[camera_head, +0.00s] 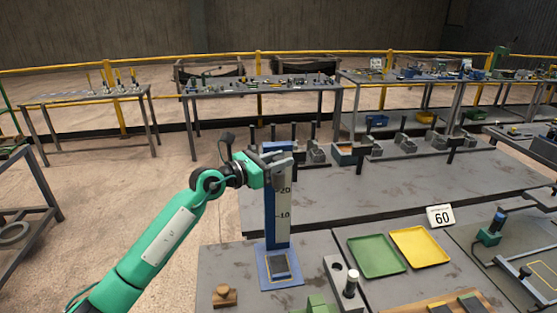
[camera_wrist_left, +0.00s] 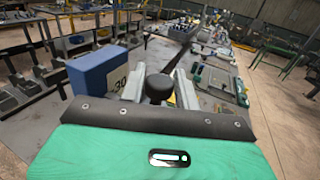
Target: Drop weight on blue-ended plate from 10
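A blue drop stand (camera_head: 280,235) with a white scale marked 10 and 20 rises upright in the head view. A dark plate (camera_head: 281,264) lies on its blue base; I cannot make out its end colour. My left gripper (camera_head: 281,168) is beside the scale's upper part, above the 20 mark. In the left wrist view, a black round-topped weight (camera_wrist_left: 158,88) sits between the two fingers, which appear closed on its sides. The stand's blue top (camera_wrist_left: 95,78), with a 30 mark, is close to their left. My right gripper is not in view.
A small brown knobbed piece (camera_head: 224,296) is left of the stand. Green (camera_head: 376,256) and yellow (camera_head: 420,247) trays and a "60" sign (camera_head: 440,216) are farther right. Several clamps line the bench behind.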

